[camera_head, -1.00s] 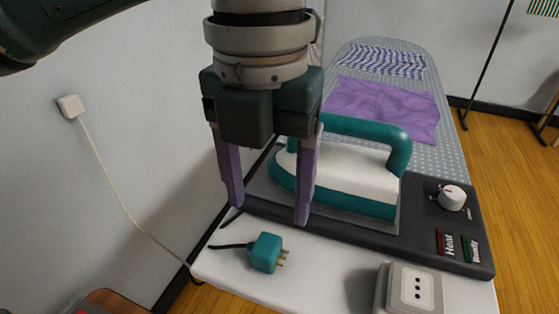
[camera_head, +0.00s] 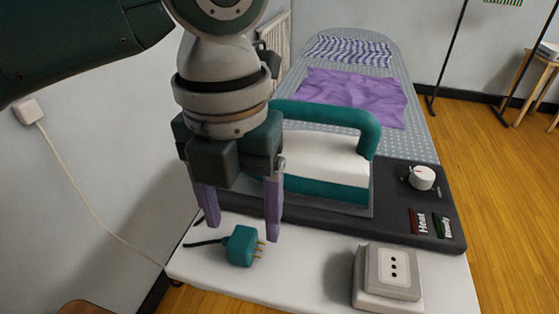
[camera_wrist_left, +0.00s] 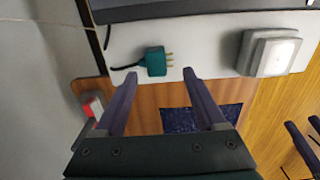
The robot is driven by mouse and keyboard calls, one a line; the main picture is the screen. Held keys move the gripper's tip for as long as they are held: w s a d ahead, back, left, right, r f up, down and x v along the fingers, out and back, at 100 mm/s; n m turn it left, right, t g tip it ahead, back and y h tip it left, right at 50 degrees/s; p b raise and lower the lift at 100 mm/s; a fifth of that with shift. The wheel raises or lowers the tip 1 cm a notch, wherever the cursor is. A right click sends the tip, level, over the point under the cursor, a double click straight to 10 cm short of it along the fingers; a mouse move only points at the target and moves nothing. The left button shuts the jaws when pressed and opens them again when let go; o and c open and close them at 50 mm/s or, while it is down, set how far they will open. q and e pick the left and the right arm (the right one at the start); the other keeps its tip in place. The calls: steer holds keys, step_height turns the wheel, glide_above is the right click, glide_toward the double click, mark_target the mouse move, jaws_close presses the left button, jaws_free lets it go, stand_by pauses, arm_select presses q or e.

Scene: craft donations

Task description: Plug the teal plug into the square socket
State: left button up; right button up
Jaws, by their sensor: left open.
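The teal plug (camera_head: 241,246) lies on the white end of the ironing board, its metal pins pointing right and its dark cord running left. It also shows in the left wrist view (camera_wrist_left: 156,62). My left gripper (camera_head: 243,232) is open and empty, pointing down, with its purple fingertips close around or above the plug. In the left wrist view the fingertips (camera_wrist_left: 160,74) lie to either side of the plug's near edge; contact cannot be told. The square socket (camera_head: 393,267), with a white face and three dark holes, stands to the right, tilted upward. It also shows in the left wrist view (camera_wrist_left: 272,52).
A teal and white iron (camera_head: 325,165) rests on a dark panel with a knob (camera_head: 422,177) behind the plug. Purple cloth (camera_head: 355,97) lies farther back. A wall outlet (camera_head: 28,111) with a white cord is left. The white surface between plug and socket is clear.

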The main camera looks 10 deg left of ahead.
mark_target(241, 238)
arm_select(q)
steer(key=shift+w+a+f+b, duration=0.1)
steer(key=shift+a+f+b, duration=0.1)
steer(key=shift+f, duration=1.1)
steer(key=shift+w+a+f+b, duration=0.1)
steer(key=shift+f+b, duration=0.05)
steer(key=shift+f, duration=1.15)
steer(key=c, duration=1.1)
steer(key=shift+r, duration=0.15)
steer(key=shift+c, duration=0.2)
step_height(241, 238, up, 20)
steer(key=p, duration=0.3)
